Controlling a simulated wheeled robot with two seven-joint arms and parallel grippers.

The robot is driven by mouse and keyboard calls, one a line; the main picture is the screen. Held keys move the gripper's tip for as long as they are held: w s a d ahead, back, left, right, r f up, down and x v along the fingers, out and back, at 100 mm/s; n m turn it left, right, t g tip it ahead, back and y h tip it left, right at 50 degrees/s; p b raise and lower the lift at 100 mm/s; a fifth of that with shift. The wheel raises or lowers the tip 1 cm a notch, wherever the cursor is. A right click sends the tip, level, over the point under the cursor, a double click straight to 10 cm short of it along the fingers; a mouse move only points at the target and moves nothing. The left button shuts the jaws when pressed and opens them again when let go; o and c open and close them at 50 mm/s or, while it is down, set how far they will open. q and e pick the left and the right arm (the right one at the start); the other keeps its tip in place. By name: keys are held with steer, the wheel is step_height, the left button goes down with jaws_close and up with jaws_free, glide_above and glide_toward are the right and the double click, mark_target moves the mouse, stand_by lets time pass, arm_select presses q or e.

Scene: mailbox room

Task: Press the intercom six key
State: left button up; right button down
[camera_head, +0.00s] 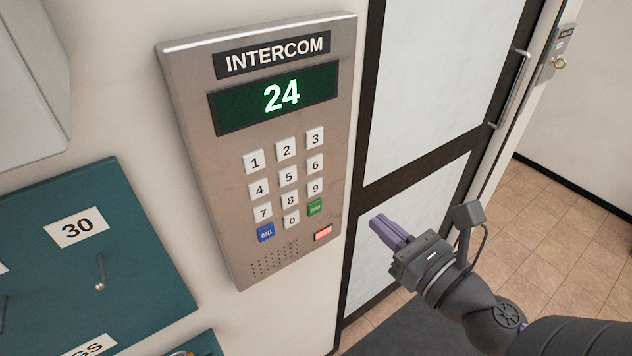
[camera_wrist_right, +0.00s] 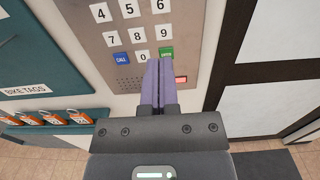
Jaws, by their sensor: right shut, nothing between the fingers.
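The intercom (camera_head: 225,210) is a metal panel on the wall, and its green display (camera_head: 275,97) reads 24. The six key (camera_head: 315,164) is a white key in the right column, second row. In the right wrist view the six key (camera_wrist_right: 160,5) shows at the top edge. My right gripper (camera_head: 379,221) has purple fingers, shut and empty. In the head view it is to the right of and below the keypad, over the door. In the right wrist view its fingertips (camera_wrist_right: 159,62) overlap the area just below the zero and the green key. My left gripper is not in view.
A blue CALL key (camera_head: 265,232), a green key (camera_head: 315,207) and a red light (camera_head: 323,232) sit low on the panel. A dark-framed door (camera_head: 415,165) stands right of the panel.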

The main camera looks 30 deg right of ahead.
steer(key=p, duration=0.3)
glide_toward(317, 162)
steer(key=w, duration=0.5)
steer(key=w+a, duration=0.1)
steer(key=w, duration=0.1)
steer(key=shift+w+f, duration=0.25)
steer(key=shift+f, duration=0.05)
steer(key=shift+w+r+p, duration=0.2)
steer(key=shift+w+p, duration=0.1)
steer(key=shift+w, duration=0.1)
steer(key=shift+r, duration=0.1)
steer(key=shift+d, duration=0.1)
